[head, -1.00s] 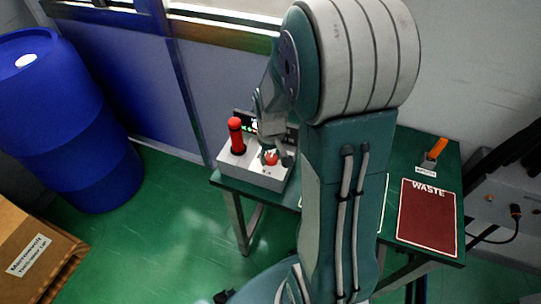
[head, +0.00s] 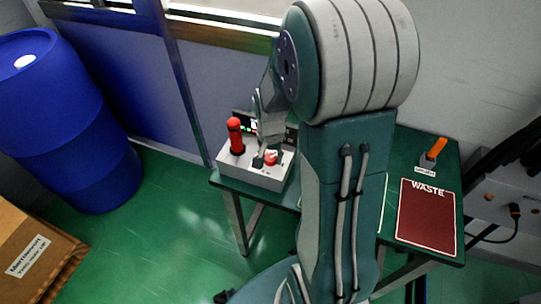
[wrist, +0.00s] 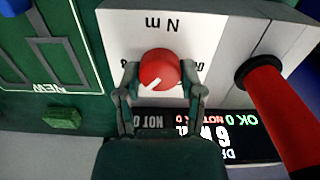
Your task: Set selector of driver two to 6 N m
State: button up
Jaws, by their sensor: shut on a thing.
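The red selector knob (wrist: 158,68) sits on the top face of a pale grey box (wrist: 225,30) marked "N m". Its white pointer line faces lower left in the wrist view. My gripper (wrist: 158,74) is shut on the knob, one finger on each side. In the head view the knob (head: 271,158) shows beside my gripper's fingers. A dark display (wrist: 225,135) at the box's edge shows a large 6 and "OK 0 NOT 0", partly covered by my gripper. Some of the dial's markings are hidden.
A red driver handle (head: 236,136) stands upright at the box's left in the head view, close to my gripper. The box rests on a green table (head: 395,165) with a red WASTE mat (head: 428,218) and an orange-handled item (head: 436,149). A blue barrel (head: 65,120) stands left.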

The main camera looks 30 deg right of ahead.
aim_at(269, 157)
jog(key=shift+s+f, duration=0.1)
dwell(0.5)
jog(key=o, duration=1.2)
jog(key=shift+c, duration=0.2)
jog(key=shift+a, duration=0.1)
notch_tip(269, 157, up, 12)
